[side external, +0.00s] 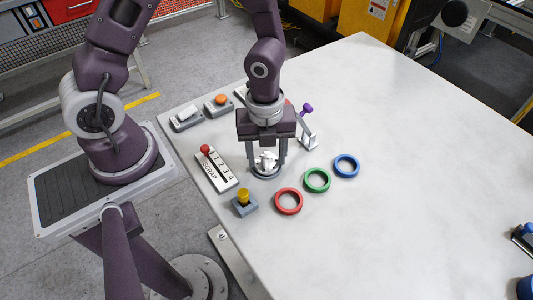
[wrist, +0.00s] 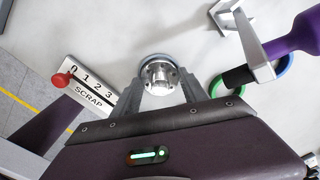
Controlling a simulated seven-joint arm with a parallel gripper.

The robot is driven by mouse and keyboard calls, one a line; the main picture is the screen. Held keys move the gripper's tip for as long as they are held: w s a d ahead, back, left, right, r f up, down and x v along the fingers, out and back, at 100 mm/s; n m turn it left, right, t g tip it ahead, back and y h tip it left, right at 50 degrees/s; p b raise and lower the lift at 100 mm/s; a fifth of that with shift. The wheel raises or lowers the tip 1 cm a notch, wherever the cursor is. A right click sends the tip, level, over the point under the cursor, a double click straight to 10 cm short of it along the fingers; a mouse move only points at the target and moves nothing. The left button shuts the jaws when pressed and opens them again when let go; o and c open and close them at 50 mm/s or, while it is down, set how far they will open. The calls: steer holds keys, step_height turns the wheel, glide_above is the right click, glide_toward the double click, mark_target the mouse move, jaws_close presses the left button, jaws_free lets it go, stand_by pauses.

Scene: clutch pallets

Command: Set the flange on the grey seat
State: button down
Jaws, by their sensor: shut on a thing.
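The flange (side external: 268,158) is a small pale metal piece; in the wrist view it shows as a round silver part (wrist: 159,76) with bolt-like details. My gripper (side external: 267,165) points down and is shut on the flange, with one finger on each side. The grey seat (side external: 265,176) is a grey ring on the table directly beneath the flange. In the wrist view the seat's rim (wrist: 155,56) shows just beyond the flange. Whether the flange touches the seat or hangs slightly above it, I cannot tell. The fingers hide part of the seat.
Red (side external: 289,201), green (side external: 317,180) and blue (side external: 346,166) rings lie to the right. A SCRAP slider panel (side external: 218,169) and a yellow-button box (side external: 244,203) stand to the left. A purple-handled lever (side external: 307,127) stands close behind. The table's right side is mostly clear.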

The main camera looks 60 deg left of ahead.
mark_target(266, 155)
steer(key=shift+r, duration=0.65)
steer(key=shift+f, duration=0.85)
stand_by(0.4)
steer(key=c, duration=0.9)
jaws_free()
step_height(266, 155, up, 11)
steer(key=shift+r, duration=0.1)
